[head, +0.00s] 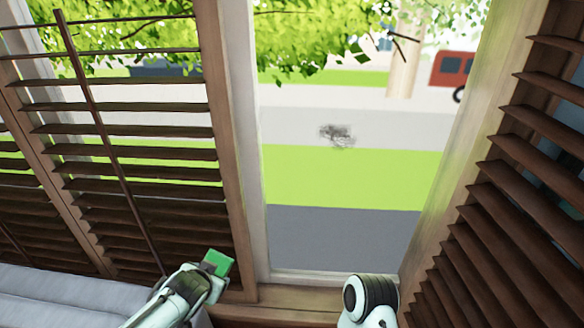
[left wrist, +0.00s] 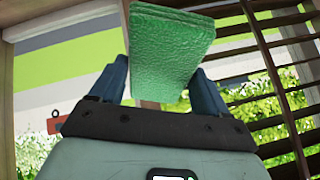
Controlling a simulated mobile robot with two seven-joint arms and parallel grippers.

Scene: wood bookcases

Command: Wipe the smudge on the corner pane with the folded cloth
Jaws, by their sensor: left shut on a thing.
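A dark grey, scribble-like smudge (head: 337,134) is on the upper middle of the clear corner pane (head: 345,185), between two shuttered sections. My left gripper (head: 208,272) is shut on the green folded cloth (head: 218,262), low and to the left of the pane, in front of the left shutter's bottom corner. In the left wrist view the cloth (left wrist: 172,50) stands out between the two dark blue fingers, with its layered edge at the top. The cloth is apart from the smudge in the head view. My right gripper is not visible; only a part of my right arm shows at the bottom.
Brown louvred shutters (head: 135,150) stand left of the pane, and another louvred shutter (head: 500,215) stands to its right. A wooden sill (head: 280,297) runs below. A pale grey cushion-like surface (head: 70,295) lies at lower left. The space before the pane looks clear.

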